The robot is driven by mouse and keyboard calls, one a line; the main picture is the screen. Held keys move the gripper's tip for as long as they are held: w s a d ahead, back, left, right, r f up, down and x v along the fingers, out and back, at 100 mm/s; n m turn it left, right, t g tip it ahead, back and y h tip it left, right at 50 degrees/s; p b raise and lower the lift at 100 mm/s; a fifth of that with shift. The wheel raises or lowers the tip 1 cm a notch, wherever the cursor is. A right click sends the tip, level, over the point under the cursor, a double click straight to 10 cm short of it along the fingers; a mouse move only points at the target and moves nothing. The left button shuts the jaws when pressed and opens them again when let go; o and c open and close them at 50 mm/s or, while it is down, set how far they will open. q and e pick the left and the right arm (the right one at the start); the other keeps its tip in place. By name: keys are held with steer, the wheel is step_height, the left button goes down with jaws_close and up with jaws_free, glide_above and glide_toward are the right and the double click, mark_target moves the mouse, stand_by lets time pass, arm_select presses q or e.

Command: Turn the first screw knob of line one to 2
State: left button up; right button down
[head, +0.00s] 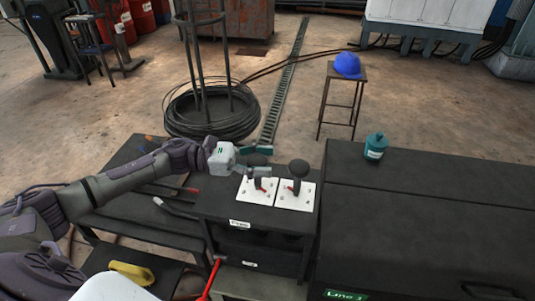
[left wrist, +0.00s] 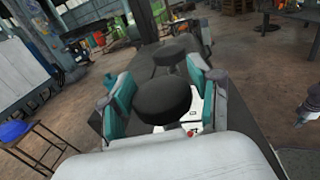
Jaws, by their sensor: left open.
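Two black screw knobs stand side by side on white plates on a dark box. The left knob (head: 257,160) is partly hidden by my left gripper (head: 259,160), and the right knob (head: 298,168) stands clear. My left gripper comes in from the left with its teal fingertips apart. In the left wrist view the round black top of the nearer knob (left wrist: 164,99) lies between the fingers of the gripper (left wrist: 162,97); I cannot tell whether they touch it. The farther knob (left wrist: 169,55) shows beyond. The plate markings are too small to read. My right gripper is not in view.
A teal bottle (head: 375,146) stands on the wide dark cabinet (head: 430,215) at right, which bears a green "Line 1" label (head: 346,295). A coil of cable (head: 212,113) and a stool with a blue helmet (head: 347,65) stand behind on open floor.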

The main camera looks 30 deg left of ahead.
arm_select(q)
steer(key=shift+w+d, duration=0.2)
steer(key=shift+d, duration=0.3)
steer(key=shift+d, duration=0.1)
steer(key=c, duration=1)
steer(key=shift+w, duration=0.1)
